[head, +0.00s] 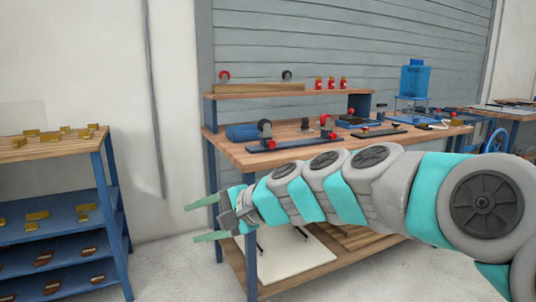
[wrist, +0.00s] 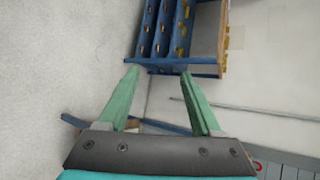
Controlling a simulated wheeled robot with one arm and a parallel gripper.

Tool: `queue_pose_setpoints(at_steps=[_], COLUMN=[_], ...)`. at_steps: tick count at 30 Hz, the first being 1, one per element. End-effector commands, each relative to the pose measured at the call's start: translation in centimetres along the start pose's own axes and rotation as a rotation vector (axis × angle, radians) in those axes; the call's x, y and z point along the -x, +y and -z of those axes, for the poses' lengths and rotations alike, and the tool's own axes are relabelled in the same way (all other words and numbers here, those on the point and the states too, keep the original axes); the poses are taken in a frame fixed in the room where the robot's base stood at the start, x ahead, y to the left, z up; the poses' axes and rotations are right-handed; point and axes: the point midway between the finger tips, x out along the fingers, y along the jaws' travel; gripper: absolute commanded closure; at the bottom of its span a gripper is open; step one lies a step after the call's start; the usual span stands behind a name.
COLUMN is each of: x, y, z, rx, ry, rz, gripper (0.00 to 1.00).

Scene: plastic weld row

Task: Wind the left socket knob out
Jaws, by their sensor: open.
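On the wooden workbench (head: 228,146) in the head view lies a long dark blue plate (head: 294,144) with two upright dark fittings. The left fitting (head: 265,127) has a small red knob (head: 271,144) low on its front. The right fitting (head: 327,122) also shows red parts. My gripper (head: 195,221) is open and empty, off the left end of the bench and below its top, well apart from both fittings. In the wrist view my green fingers (wrist: 158,74) are spread with nothing between them. The knobs do not show in the wrist view.
A blue shelf rack (head: 124,215) with brass and brown pieces stands at the left; it also shows in the wrist view (wrist: 170,68). A raised shelf (head: 290,92) runs behind. Floor between rack and bench looks clear.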

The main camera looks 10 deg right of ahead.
Motion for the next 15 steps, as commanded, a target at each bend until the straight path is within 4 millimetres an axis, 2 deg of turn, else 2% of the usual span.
queue_pose_setpoints(at_steps=[1,2,3,5,6,8,9,10,12,15], x=[-0.5,-0.2,0.3,1.4,2.4,3.6,4.5,5.1,6.0,7.2], y=[-3.7,-5.8,-8.4,-11.1,-12.2,-12.8,-12.9,-12.6,-12.0,-11.1], z=[3.3,5.3,8.5,13.5,16.9,21.8,24.8,26.9,30.4,33.6], rx=[-0.145,-0.243,-0.376,-0.574,-0.700,-0.875,-0.977,-1.047,-1.176,-1.289], ry=[0.014,0.019,0.033,0.048,0.056,0.068,0.077,0.084,0.090,0.100], rz=[0.132,0.211,0.314,0.454,0.538,0.647,0.711,0.753,0.826,0.896], gripper=[0.34,0.34,0.34,0.34,0.34,0.34,0.34,0.34,0.34,0.34])
